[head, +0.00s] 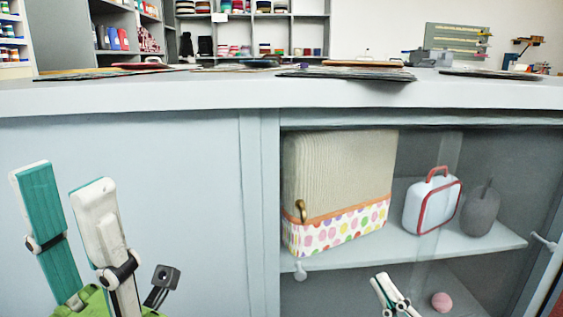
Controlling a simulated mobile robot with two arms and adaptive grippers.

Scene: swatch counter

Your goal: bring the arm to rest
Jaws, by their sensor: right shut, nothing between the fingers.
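My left gripper (62,176) stands at the lower left in the head view, in front of the plain left part of the counter. Its two fingers, one teal and one white, point up and are apart, with nothing between them. My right gripper (380,281) shows only by its small fingertips at the bottom edge, right of the middle. It is shut and empty, in front of the lower part of the open-looking cabinet. Most of both arms is outside the picture.
The counter (190,97) spans the view, with flat swatches (345,74) on top. Its cabinet shelf (455,252) holds a striped, dotted box (340,190), a white-and-red case (430,205) and a dark grey vase-like object (481,212). A pink ball (441,301) lies below.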

